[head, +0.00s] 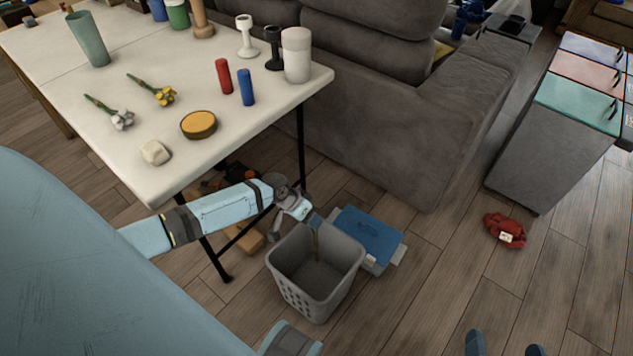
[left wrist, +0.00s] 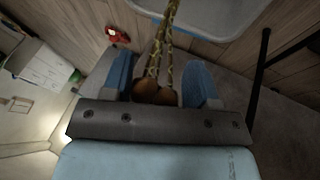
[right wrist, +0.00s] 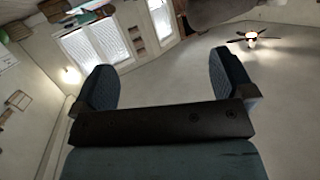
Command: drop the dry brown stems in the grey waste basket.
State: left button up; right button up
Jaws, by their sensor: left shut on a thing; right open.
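The grey waste basket (head: 312,303) stands on the floor by the table's corner, with holes in its side and an open top. My left gripper (head: 308,215) is at the basket's far rim. It is shut on the dry brown stems (head: 316,243), which hang down over the basket's opening. In the left wrist view the stems (left wrist: 163,45) are thin and speckled, with rounded brown ends between the fingers (left wrist: 160,88), and the pale basket rim (left wrist: 195,30) lies beyond. My right gripper (head: 505,348) is open at the bottom edge; the right wrist view shows it empty (right wrist: 165,82).
A white table (head: 150,187) holds a yellow flower (head: 160,94), a white flower (head: 118,118), a green vase (head: 89,40) and candles. A blue-lidded box (head: 368,232) sits behind the basket. A grey sofa (head: 370,130) stands behind. A red item (head: 505,230) lies on the floor.

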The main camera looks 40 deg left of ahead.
pick_arm(q)
jog(key=shift+f+b, duration=2.45)
jog(key=shift+f, duration=0.15)
pick_arm(e)
jog(key=a+r+t+y, duration=0.3)
jog(key=r+t, duration=0.1)
jog(key=r, duration=0.4)
jog(key=shift+w+a+r+y, duration=0.15)
jog(key=shift+w+a+y, duration=0.05)
jog(key=shift+w+y, duration=0.1)
pick_arm(q)
jog(key=o, duration=1.2)
jog(key=shift+r, duration=0.1)
pick_arm(e)
jog(key=shift+r, duration=0.1)
